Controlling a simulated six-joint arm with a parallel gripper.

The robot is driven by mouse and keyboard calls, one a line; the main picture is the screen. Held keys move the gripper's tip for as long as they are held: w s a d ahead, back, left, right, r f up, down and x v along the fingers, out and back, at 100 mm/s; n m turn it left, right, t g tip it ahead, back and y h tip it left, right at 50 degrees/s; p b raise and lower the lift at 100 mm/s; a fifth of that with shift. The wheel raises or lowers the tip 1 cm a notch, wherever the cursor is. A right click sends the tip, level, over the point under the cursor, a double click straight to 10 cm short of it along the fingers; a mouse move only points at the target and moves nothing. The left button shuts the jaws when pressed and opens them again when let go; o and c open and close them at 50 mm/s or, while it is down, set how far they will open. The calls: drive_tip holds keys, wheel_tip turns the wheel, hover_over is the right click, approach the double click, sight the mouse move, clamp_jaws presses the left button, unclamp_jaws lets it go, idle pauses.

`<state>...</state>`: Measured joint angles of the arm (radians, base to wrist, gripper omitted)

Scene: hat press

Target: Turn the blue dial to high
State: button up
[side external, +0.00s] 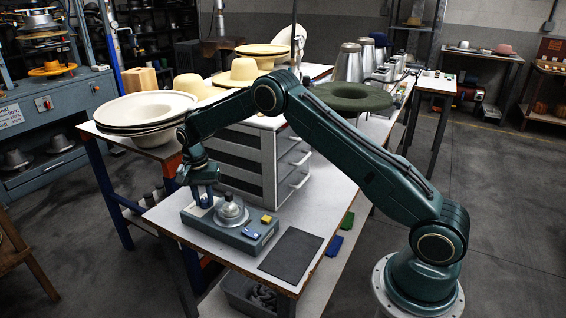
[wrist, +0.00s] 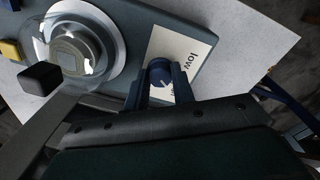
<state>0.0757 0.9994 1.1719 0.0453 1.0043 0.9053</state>
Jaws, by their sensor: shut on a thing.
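The blue dial (wrist: 160,72) sits on a white label card (wrist: 197,47) on the grey-blue control box (side external: 238,238). The word "low" reads on the card to the right of the dial; other lettering is mostly hidden by a finger. A pale pointer mark shows on the dial, toward its lower right edge. My gripper (wrist: 161,80) has one finger on each side of the dial and is shut on it. In the side view my gripper (side external: 203,196) points down over the box's left end and hides the dial.
A round metal fixture (side external: 231,211) stands on the box beside my gripper, close to its fingers. A yellow button (side external: 267,219) and a blue button (side external: 250,234) are at the box's right end. A grey drawer unit (side external: 265,160) stands behind. A dark mat (side external: 291,255) lies to the right.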

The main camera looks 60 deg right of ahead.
sight(203, 201)
drive_tip(key=o, duration=1)
drive_tip(key=shift+r, duration=0.15)
wheel_tip(203, 201, up, 14)
drive_tip(key=shift+w+f, duration=0.2)
drive_tip(key=shift+w, duration=0.05)
drive_tip(key=shift+a+r, duration=0.1)
